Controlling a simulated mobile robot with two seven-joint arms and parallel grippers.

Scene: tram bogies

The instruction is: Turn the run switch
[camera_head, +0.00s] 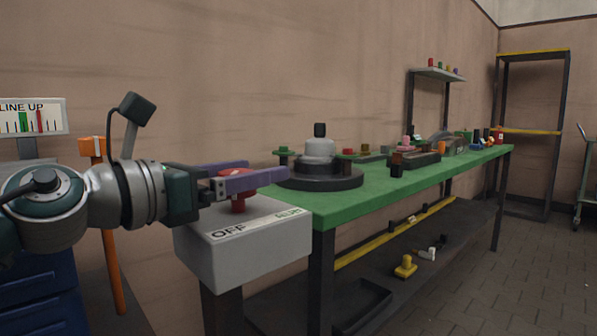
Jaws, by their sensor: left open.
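The run switch is a red knob (238,206) on top of a grey box (245,250) on a dark post. A white label strip on the box reads "OFF" at its left end and, it seems, "RUN" at its right end. My left gripper (250,178), with purple fingers, is open at the red knob. The fingers hide much of the knob's top. I cannot tell whether they touch it. My right gripper is not in view.
A green-topped workbench (400,188) stands right beside the box, with a round fixture (319,165) at its near end and several parts farther along. A "LINE UP" gauge (32,117) is at the left. An orange-handled tool (108,230) stands behind my left arm. Open floor lies at the right.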

